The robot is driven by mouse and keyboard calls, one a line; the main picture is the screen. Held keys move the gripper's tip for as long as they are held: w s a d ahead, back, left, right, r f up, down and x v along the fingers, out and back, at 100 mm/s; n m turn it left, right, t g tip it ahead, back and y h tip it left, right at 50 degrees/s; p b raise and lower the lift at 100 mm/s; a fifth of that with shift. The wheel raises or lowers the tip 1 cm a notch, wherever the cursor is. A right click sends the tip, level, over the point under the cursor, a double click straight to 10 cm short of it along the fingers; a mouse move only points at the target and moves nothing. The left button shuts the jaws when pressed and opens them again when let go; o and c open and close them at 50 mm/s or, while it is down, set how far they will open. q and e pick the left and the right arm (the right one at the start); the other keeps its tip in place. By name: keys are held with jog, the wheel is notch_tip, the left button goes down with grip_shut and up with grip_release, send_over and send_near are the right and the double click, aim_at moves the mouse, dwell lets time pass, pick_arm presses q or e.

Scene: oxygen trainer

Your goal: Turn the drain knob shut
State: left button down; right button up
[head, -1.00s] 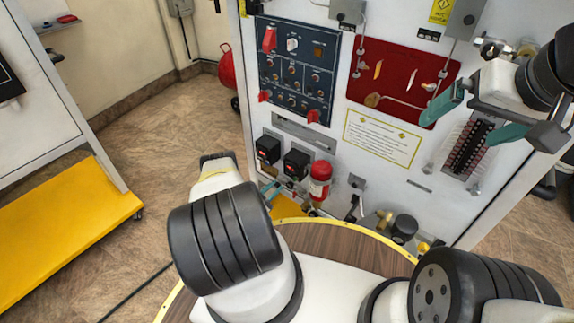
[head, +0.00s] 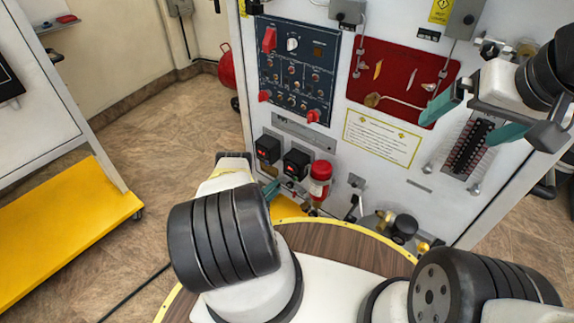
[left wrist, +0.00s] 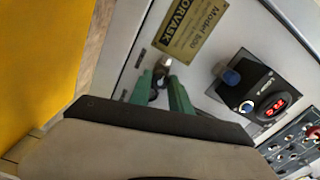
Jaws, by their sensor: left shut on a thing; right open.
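The drain knob (left wrist: 165,61) is a small pale metal fitting low on the grey trainer panel, below a gold nameplate in the left wrist view. The green fingers of my left gripper (left wrist: 161,78) are closed around it, and they hide part of it. In the head view my left gripper (head: 271,189) is at the lower left of the panel; my own wrist and arm cover much of that spot, and the knob cannot be made out there. My right gripper (head: 478,119) is open and empty in front of the panel's right side, its teal fingers wide apart.
A yellow-shelved cart (head: 65,225) is at left, with open floor between.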

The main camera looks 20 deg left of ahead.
pick_arm(q)
jog(key=m, duration=0.4)
jog(key=shift+s+f+m, duration=0.1)
jog(key=shift+m, duration=0.3)
jog(key=m, duration=0.4)
jog(key=shift+m, duration=4.7)
jog(key=shift+f, duration=0.1)
jog(key=c, duration=1.2)
grip_release()
jog(key=shift+a, duration=0.1)
jog(key=v, duration=0.7)
jog(key=shift+s, duration=0.35)
